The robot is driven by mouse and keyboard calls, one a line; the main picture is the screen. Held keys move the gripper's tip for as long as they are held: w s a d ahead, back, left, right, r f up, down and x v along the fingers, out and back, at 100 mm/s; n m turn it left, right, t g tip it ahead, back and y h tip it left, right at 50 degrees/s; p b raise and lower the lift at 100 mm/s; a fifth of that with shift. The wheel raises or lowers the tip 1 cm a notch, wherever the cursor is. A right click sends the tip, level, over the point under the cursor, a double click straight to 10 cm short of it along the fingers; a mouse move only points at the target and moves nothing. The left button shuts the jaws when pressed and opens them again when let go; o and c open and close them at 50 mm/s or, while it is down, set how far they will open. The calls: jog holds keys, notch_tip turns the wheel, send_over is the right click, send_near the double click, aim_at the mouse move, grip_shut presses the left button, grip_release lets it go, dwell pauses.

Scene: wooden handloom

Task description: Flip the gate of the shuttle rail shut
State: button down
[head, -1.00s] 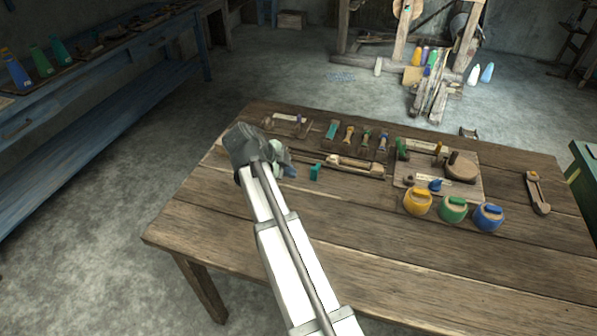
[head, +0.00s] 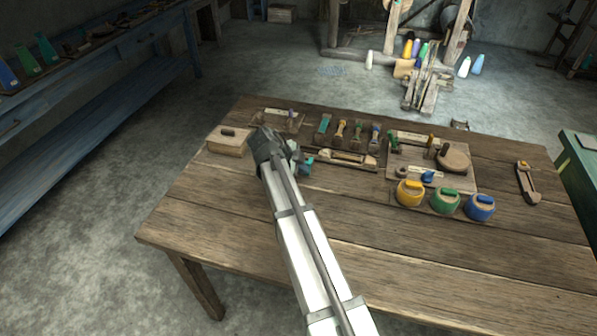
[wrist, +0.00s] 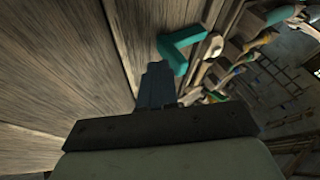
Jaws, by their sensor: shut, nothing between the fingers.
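The shuttle rail (head: 348,158) is a low wooden bar lying on the workbench, right of my gripper. A teal piece, which looks like its gate (head: 307,169), is at the rail's left end, partly hidden by my gripper. In the wrist view the teal gate (wrist: 185,50) is L-shaped and stands out from the rail's end over the boards. My gripper (wrist: 155,78) is shut and empty, its fingertips just beside the gate. I cannot tell whether they touch it. In the head view my gripper (head: 298,160) is low over the bench, with its fingers partly hidden.
A wooden box (head: 228,142) stands left of my gripper. Several coloured-handled tools stand in a row behind the rail. Yellow (head: 410,192), green (head: 445,201) and blue (head: 480,207) pots stand to the right. The bench's front (head: 240,235) is clear.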

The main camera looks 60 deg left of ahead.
jog(key=shift+w+a, duration=0.15)
jog(key=w+a, duration=0.4)
jog(key=shift+w+a, duration=0.15)
jog(key=shift+a, duration=0.05)
dwell(0.4)
jog(key=shift+s+d, duration=0.3)
jog(key=shift+d, duration=0.15)
jog(key=s+d, duration=0.2)
jog(key=s, duration=0.1)
jog(key=shift+d+r, duration=0.25)
jog(key=shift+r, duration=0.15)
jog(key=v, duration=0.9)
jog(key=shift+w, duration=0.1)
